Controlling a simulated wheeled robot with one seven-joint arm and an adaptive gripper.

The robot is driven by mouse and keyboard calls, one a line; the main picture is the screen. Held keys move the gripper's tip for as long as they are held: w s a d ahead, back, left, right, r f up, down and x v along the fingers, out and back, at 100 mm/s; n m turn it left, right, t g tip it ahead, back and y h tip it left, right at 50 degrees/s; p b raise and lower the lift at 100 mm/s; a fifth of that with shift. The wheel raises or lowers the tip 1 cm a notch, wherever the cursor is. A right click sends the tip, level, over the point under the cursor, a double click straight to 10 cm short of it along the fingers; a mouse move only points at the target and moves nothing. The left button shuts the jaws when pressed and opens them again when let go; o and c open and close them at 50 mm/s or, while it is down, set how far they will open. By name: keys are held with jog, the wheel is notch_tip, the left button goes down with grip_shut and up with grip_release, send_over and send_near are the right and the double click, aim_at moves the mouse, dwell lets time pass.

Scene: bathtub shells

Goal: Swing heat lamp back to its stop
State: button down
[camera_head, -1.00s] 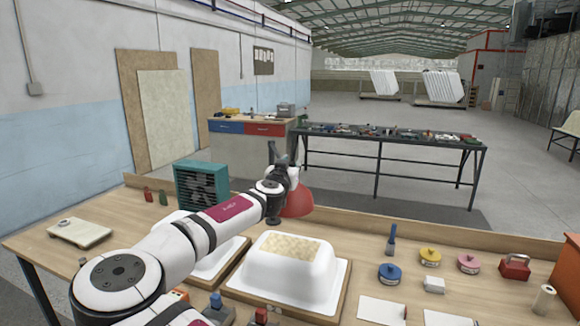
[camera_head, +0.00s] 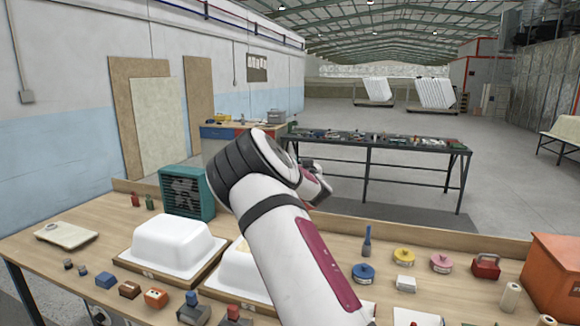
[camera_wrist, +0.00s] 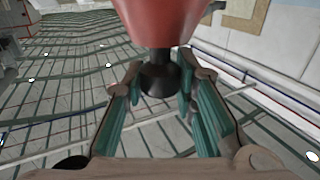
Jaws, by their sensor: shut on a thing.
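The heat lamp's red shade (camera_wrist: 165,18) fills the top middle of the wrist view, with a black knob (camera_wrist: 158,78) at its narrow end. My gripper (camera_wrist: 163,82) has its green-padded fingers on both sides of this knob and is shut on it. In the head view my arm covers both the lamp and my gripper, so the lamp's swing angle and its stop cannot be seen there.
A white tub shell (camera_head: 172,246) sits on the bench. A second shell (camera_head: 236,270) is partly behind my arm. A green fan heater (camera_head: 186,192) stands at the back left. Tins, a brush (camera_head: 367,243) and an orange box (camera_head: 553,273) are on the right.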

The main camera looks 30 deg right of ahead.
jog(key=w+d+n+y+b, duration=0.1)
jog(key=d+n+y+b, duration=0.1)
jog(key=d, duration=0.5)
jog(key=w+d+n+t+y+b, duration=0.1)
jog(key=d+n+y+b, duration=0.1)
jog(key=d, duration=0.5)
jog(key=shift+w+d+t+y+b, duration=0.35)
jog(key=shift+y+b, duration=0.45)
jog(key=shift+y, duration=0.4)
jog(key=shift+d+r, duration=0.15)
jog(key=c, duration=1.3)
grip_release()
jog(key=shift+w+d, duration=0.1)
jog(key=shift+d, duration=0.05)
